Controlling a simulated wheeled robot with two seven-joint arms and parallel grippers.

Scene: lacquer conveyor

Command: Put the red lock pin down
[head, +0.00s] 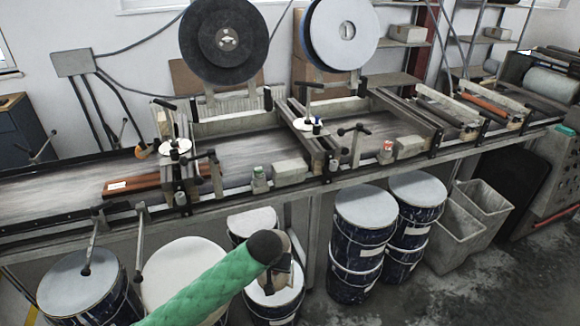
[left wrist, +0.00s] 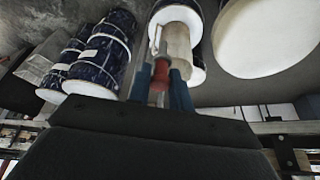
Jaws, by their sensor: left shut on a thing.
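The red lock pin (left wrist: 160,75) shows in the left wrist view, upright in the picture between two blue fingers. My left gripper (left wrist: 160,85) is shut on it. A pale, cylinder-like shape lies just beyond the pin in that view; I cannot tell whether they touch. In the head view my green left arm comes in from the bottom and ends in front of the drums, below the conveyor's front edge. The pin and fingers cannot be made out there, as the arm's dark end covers much of that spot. My right gripper is in neither view.
A long conveyor (head: 245,158) crosses the head view with two large reels above it. A brown-red bar (head: 150,184) lies along its left front. Lidded drums (head: 365,205) stand below, with grey bins (head: 458,230) to the right. Floor at lower right is clear.

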